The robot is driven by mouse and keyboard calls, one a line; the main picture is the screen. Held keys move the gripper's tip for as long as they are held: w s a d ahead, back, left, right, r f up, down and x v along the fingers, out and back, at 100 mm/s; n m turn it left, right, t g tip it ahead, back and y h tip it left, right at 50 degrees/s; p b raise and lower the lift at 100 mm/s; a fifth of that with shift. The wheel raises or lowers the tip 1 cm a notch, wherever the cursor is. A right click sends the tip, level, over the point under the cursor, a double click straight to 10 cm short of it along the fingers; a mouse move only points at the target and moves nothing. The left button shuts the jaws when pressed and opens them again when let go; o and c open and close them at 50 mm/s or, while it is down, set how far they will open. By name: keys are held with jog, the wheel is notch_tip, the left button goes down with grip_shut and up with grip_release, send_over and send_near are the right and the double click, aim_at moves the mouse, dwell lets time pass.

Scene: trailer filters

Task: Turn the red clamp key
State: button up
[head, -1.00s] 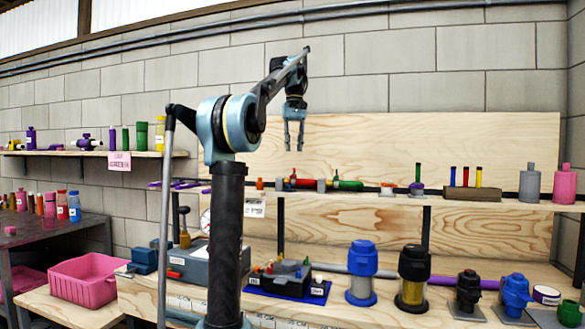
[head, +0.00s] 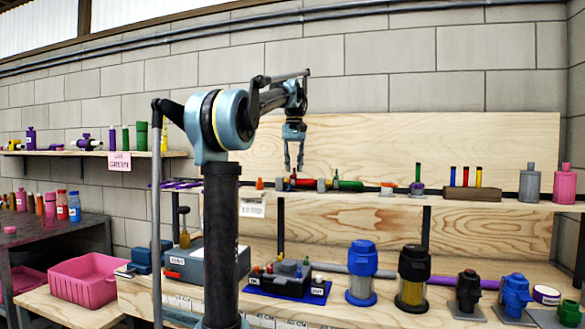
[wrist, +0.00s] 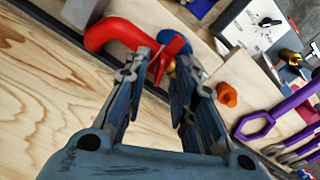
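A red lever-like piece (wrist: 173,50), which looks like the clamp key, shows beyond my fingertips in the wrist view. It sits beside a curved red pipe (wrist: 112,33) and a blue round part, partly hidden by my fingers. In the head view the small red parts (head: 303,182) lie on the upper shelf, and I cannot single out the key there. My gripper (head: 294,167) points down just above these parts. Its two fingers are apart with a gap between them, also in the wrist view (wrist: 164,72). I cannot tell whether a fingertip touches the key.
An orange fitting (wrist: 227,94) and a purple wrench (wrist: 262,122) lie right of my fingers in the wrist view. A green-ended part (head: 348,185) is to the right on the shelf (head: 450,203). The wooden back panel (head: 400,145) rises behind.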

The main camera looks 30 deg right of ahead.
grip_shut()
jog(key=m, duration=0.5)
dwell(0.4)
jog(key=shift+o, duration=0.8)
grip_release()
jog(key=shift+r, duration=0.15)
